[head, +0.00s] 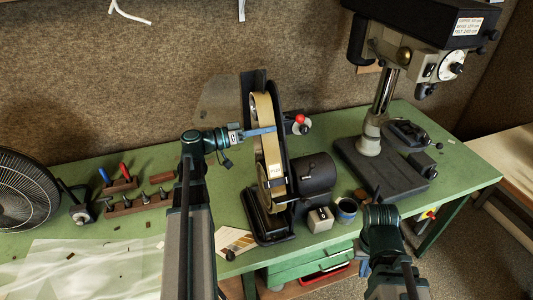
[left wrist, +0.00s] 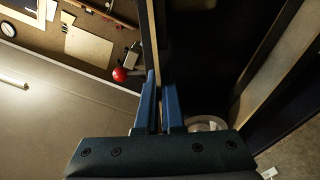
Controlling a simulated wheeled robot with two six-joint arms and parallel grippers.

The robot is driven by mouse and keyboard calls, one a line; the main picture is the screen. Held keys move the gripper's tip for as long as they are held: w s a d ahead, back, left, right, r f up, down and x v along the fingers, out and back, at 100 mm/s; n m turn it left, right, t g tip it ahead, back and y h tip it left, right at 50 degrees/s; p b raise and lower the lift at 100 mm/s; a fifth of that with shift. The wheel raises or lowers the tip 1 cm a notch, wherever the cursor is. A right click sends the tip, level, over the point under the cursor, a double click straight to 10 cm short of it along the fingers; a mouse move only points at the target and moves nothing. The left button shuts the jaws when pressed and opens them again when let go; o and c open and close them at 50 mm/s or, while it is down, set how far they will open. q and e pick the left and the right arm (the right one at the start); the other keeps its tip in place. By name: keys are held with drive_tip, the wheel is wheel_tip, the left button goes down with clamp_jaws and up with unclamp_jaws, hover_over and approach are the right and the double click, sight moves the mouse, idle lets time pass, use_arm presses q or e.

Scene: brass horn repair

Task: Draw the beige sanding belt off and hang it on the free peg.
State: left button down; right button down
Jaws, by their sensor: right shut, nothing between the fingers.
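The beige sanding belt (head: 265,110) runs around the wheels of the upright belt sander (head: 293,160) on the green bench. My left gripper (head: 262,131) is at the belt's upper part, with a blue finger across its front face. In the left wrist view the two blue fingers (left wrist: 160,95) stand on either side of the belt's edge (left wrist: 150,45); whether they press on it is unclear. My right gripper (head: 381,212) is shut and empty, low at the bench's front edge, apart from the sander. I cannot make out a free peg.
A red-knobbed lever (head: 299,119) sits right of the belt; the knob also shows in the left wrist view (left wrist: 120,74). A drill press (head: 372,140) stands at the right, a fan (head: 25,190) at the left. A tool rack (head: 140,202), a small box (head: 320,220) and a cup (head: 346,210) are on the bench.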

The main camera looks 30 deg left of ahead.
use_arm(q)
drive_tip(key=v, duration=1.1)
idle(2.0)
drive_tip(key=shift+r, duration=0.1)
